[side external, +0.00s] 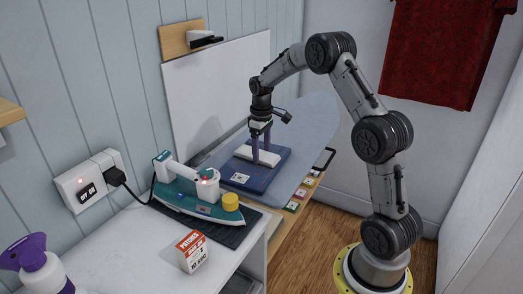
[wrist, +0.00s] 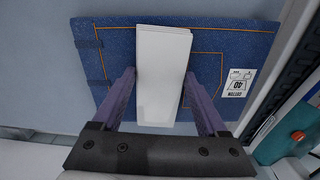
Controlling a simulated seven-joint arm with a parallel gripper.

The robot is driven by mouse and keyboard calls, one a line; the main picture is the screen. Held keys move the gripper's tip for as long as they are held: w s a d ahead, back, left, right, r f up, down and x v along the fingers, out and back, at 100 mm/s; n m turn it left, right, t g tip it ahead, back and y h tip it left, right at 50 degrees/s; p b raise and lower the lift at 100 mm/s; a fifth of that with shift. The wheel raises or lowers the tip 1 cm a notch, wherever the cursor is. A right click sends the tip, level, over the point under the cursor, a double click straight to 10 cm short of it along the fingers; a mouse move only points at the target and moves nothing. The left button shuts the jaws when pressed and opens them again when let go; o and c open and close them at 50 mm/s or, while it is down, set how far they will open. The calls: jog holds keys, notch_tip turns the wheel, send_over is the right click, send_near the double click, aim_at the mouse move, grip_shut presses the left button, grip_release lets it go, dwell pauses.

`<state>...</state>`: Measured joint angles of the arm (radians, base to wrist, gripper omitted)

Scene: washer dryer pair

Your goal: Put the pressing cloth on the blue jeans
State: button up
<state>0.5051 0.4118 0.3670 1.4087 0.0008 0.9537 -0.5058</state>
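The pressing cloth (wrist: 162,75) is a white folded rectangle over the middle of the blue jeans (wrist: 115,50). In the side view the cloth (side external: 246,153) appears low on or just above the jeans (side external: 236,173), which lie folded on the ironing board; any small gap beneath it cannot be judged. My gripper (side external: 260,152) points down, with one purple finger at each long side of the cloth. In the wrist view my gripper (wrist: 161,72) has its fingertips against both cloth edges with no clear gap, so it looks shut on the cloth.
The grey-blue ironing board (side external: 312,117) has bare room beyond the jeans. A teal-and-white iron (side external: 190,200) with a yellow knob stands on a dark mat left of them. A patches box (side external: 193,252), small coloured tags (side external: 300,193) and a phone-like slab (side external: 324,158) are nearby.

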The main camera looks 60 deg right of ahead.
jog(key=o, duration=0.3)
notch_tip(320, 180, up, 14)
jog(key=s+a+r+n+t, duration=0.2)
jog(key=a+r, duration=0.6)
jog(key=s+a+r+t, duration=0.1)
jog(key=s+a+r, duration=0.3)
jog(key=s+a, duration=0.35)
jog(key=s+a+f+t, duration=0.25)
jog(key=s+a, duration=0.45)
jog(key=s, duration=0.4)
jog(key=s+f+m, duration=0.2)
jog(key=s+f, duration=0.3)
jog(key=f, duration=0.3)
jog(key=shift+a, duration=0.3)
